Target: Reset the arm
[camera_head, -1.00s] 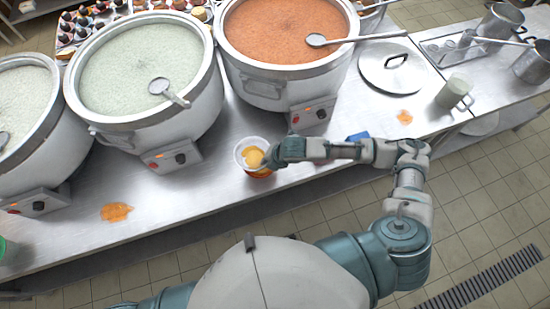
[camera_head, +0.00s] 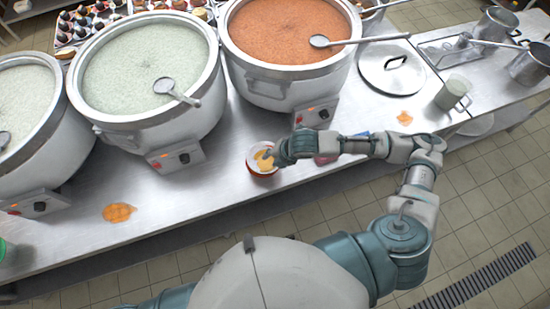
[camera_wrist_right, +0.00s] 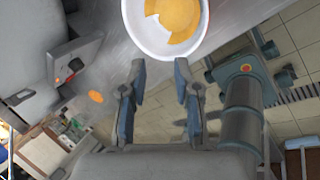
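My right gripper (camera_head: 268,156) is just above the counter at a small bowl (camera_head: 262,170), red outside and white inside. In the right wrist view the gripper (camera_wrist_right: 160,66) is open, with nothing between its two fingers. The white bowl (camera_wrist_right: 146,36) shows just past the fingertips, with yellow-orange pieces inside. I cannot tell whether the fingertips touch its rim. My right arm reaches in from the right, low over the front of the counter. My left gripper is out of view.
Large pots of pale congee (camera_head: 150,65) and orange congee (camera_head: 285,30) stand behind on the steel counter (camera_head: 205,205). Ladles lie across them. A lid (camera_head: 390,75) and a metal mug (camera_head: 450,97) are at right. Orange patches (camera_head: 118,212) mark the counter, whose front left is mostly clear.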

